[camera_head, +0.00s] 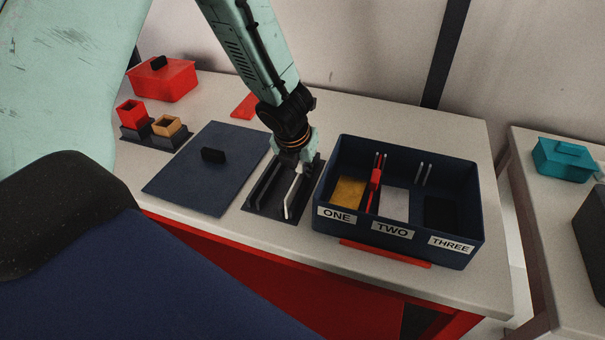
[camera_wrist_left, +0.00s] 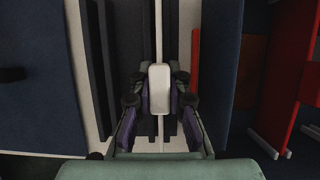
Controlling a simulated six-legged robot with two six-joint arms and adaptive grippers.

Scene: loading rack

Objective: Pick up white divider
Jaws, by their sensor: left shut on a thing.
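The white divider (camera_head: 291,197) stands upright on edge at the dark slotted rack (camera_head: 262,204), left of the blue box. My left gripper (camera_head: 297,163) reaches down from above and is shut on the divider's top grip. In the left wrist view the white grip (camera_wrist_left: 159,90) sits between the two fingers, with the thin divider edge running away behind it. I cannot tell whether its lower edge still touches the rack. My right gripper is not in view.
The blue box (camera_head: 335,238) has compartments labelled ONE, TWO and THREE. A red divider (camera_head: 375,190) stands between ONE and TWO; metal posts (camera_head: 424,174) stand between TWO and THREE. A blue lid (camera_head: 197,185) lies left. A red strip (camera_head: 385,253) lies in front of the box.

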